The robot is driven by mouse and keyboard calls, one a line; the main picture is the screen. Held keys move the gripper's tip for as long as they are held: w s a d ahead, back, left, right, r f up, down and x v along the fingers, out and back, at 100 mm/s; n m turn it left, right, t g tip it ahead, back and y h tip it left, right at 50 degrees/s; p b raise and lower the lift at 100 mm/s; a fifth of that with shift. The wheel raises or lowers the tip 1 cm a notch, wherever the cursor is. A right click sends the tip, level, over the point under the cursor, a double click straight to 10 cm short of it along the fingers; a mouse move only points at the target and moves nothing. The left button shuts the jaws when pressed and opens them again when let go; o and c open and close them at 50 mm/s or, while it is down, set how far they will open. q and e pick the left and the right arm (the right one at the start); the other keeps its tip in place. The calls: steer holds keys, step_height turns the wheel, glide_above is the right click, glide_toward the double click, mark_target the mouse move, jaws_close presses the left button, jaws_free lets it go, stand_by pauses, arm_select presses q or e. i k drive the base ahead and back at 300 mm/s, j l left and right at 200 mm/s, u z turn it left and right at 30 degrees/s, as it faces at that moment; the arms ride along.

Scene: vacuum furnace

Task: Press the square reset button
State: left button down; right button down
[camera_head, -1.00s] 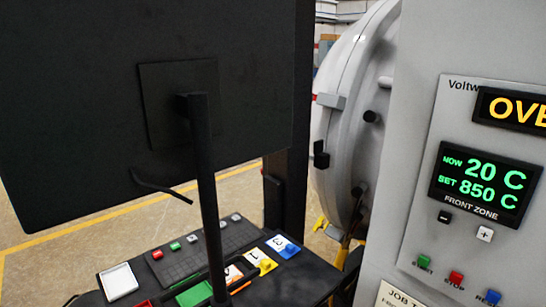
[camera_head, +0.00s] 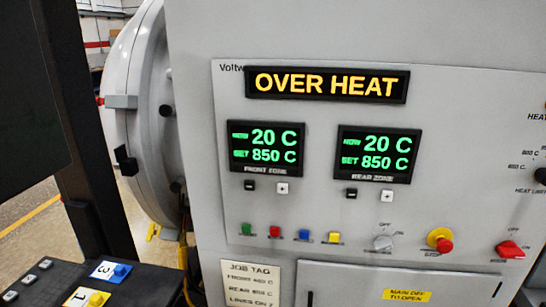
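The small labels under the row are too blurred to read now; the earlier frame shows the start of a reset label under the blue button. Neither gripper is in view.
An amber sign (camera_head: 326,84) reads OVER HEAT above two green displays (camera_head: 265,147) (camera_head: 378,153). A grey selector knob (camera_head: 383,242), a red-and-yellow button (camera_head: 440,240) and a red switch (camera_head: 510,250) are farther right. A dark console (camera_head: 60,285) is at lower left.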

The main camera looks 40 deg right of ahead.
mark_target(304, 234)
steer(key=z, duration=1.95)
